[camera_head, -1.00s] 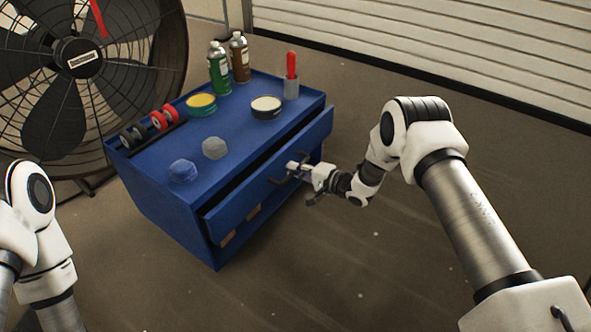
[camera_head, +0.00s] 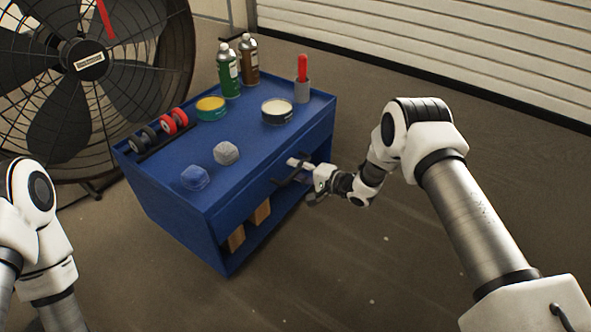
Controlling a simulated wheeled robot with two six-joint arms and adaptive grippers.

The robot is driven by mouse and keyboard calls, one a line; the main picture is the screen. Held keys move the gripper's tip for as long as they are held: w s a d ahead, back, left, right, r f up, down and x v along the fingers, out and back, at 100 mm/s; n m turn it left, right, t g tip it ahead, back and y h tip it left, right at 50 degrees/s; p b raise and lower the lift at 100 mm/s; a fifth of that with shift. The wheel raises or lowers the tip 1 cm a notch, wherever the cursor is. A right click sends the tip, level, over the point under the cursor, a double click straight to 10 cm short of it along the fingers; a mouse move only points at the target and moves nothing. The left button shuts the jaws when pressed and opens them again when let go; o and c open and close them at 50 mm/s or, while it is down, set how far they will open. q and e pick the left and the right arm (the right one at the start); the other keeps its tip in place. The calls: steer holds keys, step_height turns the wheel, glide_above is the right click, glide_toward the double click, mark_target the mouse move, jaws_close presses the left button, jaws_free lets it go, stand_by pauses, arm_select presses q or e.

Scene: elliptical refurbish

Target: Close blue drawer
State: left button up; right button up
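The blue drawer (camera_head: 262,190) is in the upper front of the blue cabinet (camera_head: 190,228). Its front looks flush with the cabinet, with no gap showing behind its top edge. My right gripper (camera_head: 299,182) is at the right part of the drawer front, close against it by the dark handle. Its fingers look spread apart, with nothing seen between them. Whether it touches the front is too small to tell. My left arm shows at the left edge, but its gripper is out of view.
On the cabinet top stand spray cans (camera_head: 229,70), a round tin (camera_head: 277,111), a yellow-topped tin (camera_head: 211,108), a red-handled tool in a grey cup (camera_head: 302,80), and caps (camera_head: 195,177). Wooden blocks (camera_head: 262,211) sit in the open lower shelf. A large fan (camera_head: 90,60) stands behind left.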

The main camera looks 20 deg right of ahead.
steer(key=v, duration=1.1)
steer(key=shift+s, duration=0.25)
steer(key=shift+d, duration=0.15)
